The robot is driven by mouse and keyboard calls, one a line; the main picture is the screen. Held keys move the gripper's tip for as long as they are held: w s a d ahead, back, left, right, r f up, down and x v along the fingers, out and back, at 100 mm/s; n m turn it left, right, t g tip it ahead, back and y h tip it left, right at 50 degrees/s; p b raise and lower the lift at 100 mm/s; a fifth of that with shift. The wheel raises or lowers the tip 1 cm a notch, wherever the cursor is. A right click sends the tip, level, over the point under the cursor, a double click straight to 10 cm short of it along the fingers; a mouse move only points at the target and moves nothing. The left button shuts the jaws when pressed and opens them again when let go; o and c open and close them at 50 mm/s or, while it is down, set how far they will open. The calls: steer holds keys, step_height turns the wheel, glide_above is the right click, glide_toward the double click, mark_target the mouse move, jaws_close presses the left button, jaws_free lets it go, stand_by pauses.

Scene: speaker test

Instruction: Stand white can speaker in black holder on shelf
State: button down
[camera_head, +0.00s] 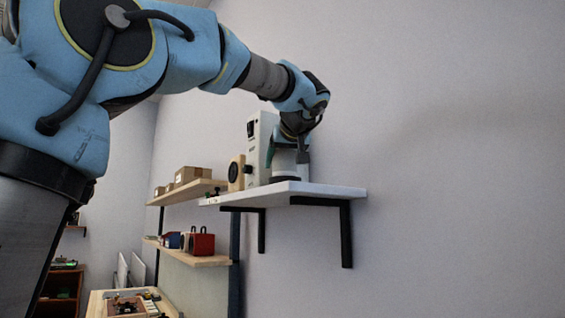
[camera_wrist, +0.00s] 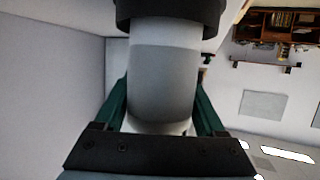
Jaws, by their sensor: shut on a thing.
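The white can speaker (camera_wrist: 165,85) fills the middle of the wrist view, between the two green fingers of my gripper (camera_wrist: 162,100). In the head view my gripper (camera_head: 292,142) points down over the white shelf (camera_head: 325,191), shut on the speaker, which shows only partly below it (camera_head: 284,161). The black holder (camera_head: 286,179) is on the shelf at the speaker's lower end. In the wrist view the black holder (camera_wrist: 170,14) wraps around the speaker's far end. The speaker looks about upright; whether it rests on the holder's bottom is hidden.
A tall white speaker (camera_head: 262,145) and a small wooden speaker (camera_head: 236,173) stand close left of my gripper on the shelf. Lower wooden shelves at left hold boxes (camera_head: 187,174) and a red speaker (camera_head: 198,242). The white shelf's right end is clear.

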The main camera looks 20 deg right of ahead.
steer(key=shift+f+b, duration=0.35)
steer(key=shift+b, duration=0.1)
jaws_free()
steer(key=shift+r, duration=0.1)
steer(key=shift+r+p, duration=0.2)
steer(key=shift+p, duration=0.15)
steer(key=shift+s+r, duration=0.2)
steer(key=b+v, duration=0.3)
steer(key=v, duration=0.8)
steer(key=shift+s, duration=0.25)
steer(key=shift+a, duration=0.15)
